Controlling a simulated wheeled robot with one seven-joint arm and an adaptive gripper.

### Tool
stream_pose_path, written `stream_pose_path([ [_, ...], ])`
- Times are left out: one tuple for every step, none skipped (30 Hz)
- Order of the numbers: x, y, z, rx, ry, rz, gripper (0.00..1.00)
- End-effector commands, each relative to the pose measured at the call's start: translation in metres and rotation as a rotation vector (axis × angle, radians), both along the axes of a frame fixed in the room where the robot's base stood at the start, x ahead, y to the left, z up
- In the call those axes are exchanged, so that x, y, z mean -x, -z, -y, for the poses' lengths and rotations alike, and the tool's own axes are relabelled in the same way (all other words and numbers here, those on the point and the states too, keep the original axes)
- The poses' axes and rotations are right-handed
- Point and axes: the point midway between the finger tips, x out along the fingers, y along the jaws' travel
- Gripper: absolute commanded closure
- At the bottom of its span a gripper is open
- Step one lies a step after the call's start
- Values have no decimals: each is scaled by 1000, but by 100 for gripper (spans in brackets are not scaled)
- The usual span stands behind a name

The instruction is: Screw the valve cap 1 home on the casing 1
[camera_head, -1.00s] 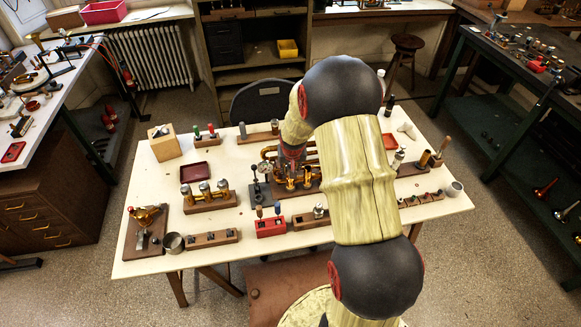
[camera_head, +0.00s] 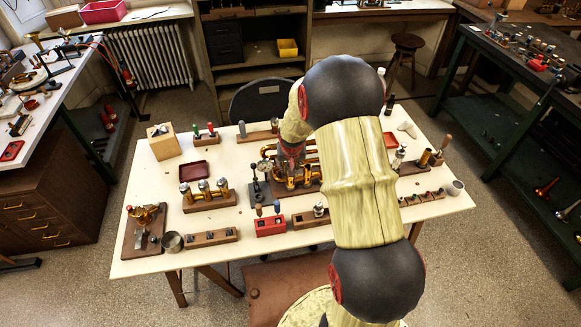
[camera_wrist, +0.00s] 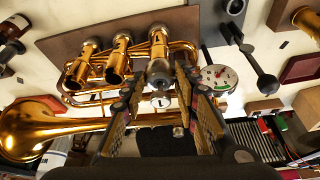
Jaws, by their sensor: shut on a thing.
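The brass horn (camera_wrist: 60,118) lies on its board, with several tubes and three upright casings in the wrist view. Casing 1 (camera_wrist: 158,42) is the one nearest my gripper, at the right of the row. My gripper (camera_wrist: 163,88) is shut on valve cap 1 (camera_wrist: 159,70), a greyish round piece at the end of that casing. A white round tag marked 1 (camera_wrist: 160,101) shows between the fingers. The cap looks in line with the casing; I cannot tell whether its threads are engaged.
A dial gauge (camera_wrist: 217,77) stands close to the right finger in the wrist view. On the table (camera_head: 150,250) are a valve rack (camera_head: 208,200), a red block (camera_head: 270,226), a dark red tray (camera_head: 193,169) and a wooden box (camera_head: 163,143).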

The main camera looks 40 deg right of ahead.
Motion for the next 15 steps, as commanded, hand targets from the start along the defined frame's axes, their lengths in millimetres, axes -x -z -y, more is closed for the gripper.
stream_pose_path([
  [-1,2,-1,-1,4,2,100],
  [-1,2,-1,0,7,1,100],
  [-1,2,-1,-1,11,2,100],
  [-1,1,-1,0,14,2,100],
  [-2,1,-1,0,16,2,100],
  [-2,1,-1,0,20,3,100],
  [-2,1,-1,1,23,3,100],
  [-2,1,-1,1,27,3,100],
  [-2,1,-1,0,31,3,100],
  [-2,1,-1,1,33,2,100],
  [-2,1,-1,0,36,2,100],
  [-2,1,-1,0,41,3,100],
  [-2,1,-2,-1,45,3,100],
  [-2,1,-2,0,48,4,100],
  [-2,1,-2,0,51,3,100],
])
